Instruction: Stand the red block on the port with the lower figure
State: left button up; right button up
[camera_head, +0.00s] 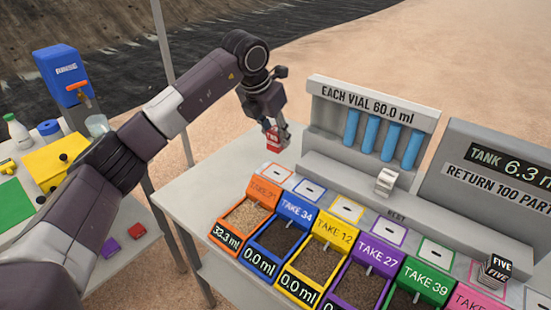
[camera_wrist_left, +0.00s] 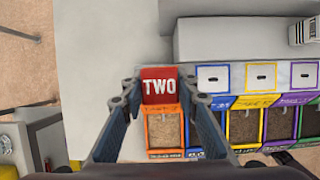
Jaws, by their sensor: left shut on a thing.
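My left gripper (camera_head: 277,132) is shut on the red block (camera_head: 272,142), marked TWO. In the left wrist view the block (camera_wrist_left: 159,84) sits between the fingertips and hides the orange-edged port. In the head view it is a little behind that port (camera_head: 276,171); its height above the table is unclear. White ports edged in blue (camera_head: 309,188), yellow (camera_head: 346,209), purple (camera_head: 388,232) and green (camera_head: 436,254) follow, each with a short dark mark. A black block marked FIVE (camera_head: 495,270) stands on the pink-edged port. My right gripper is out of view.
Bins front the ports: orange (camera_head: 263,189) reads TAKE, figure unclear; blue 34, yellow 12, purple 27, green 39. A vial rack (camera_head: 372,97) and tank panel (camera_head: 500,175) stand behind. A white piece (camera_head: 386,180) sits by the rack. The table's left part (camera_head: 200,190) is clear.

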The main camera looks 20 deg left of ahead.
aim_at(277, 148)
pick_arm(q)
notch_tip(277, 148, down, 4)
jog(key=shift+f+p, duration=0.25)
jog(key=shift+p, duration=0.1)
notch_tip(277, 148, down, 3)
jog(key=shift+f+p, duration=0.1)
jog(key=shift+p, duration=0.35)
jog(key=shift+f, duration=0.4)
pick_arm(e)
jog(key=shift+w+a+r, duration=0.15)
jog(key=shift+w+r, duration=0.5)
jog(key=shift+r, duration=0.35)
pick_arm(q)
jog(key=shift+f, duration=0.1)
jog(key=shift+f, duration=0.15)
jog(key=o, duration=1.2)
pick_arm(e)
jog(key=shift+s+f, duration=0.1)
pick_arm(q)
jog(key=shift+o, duration=0.2)
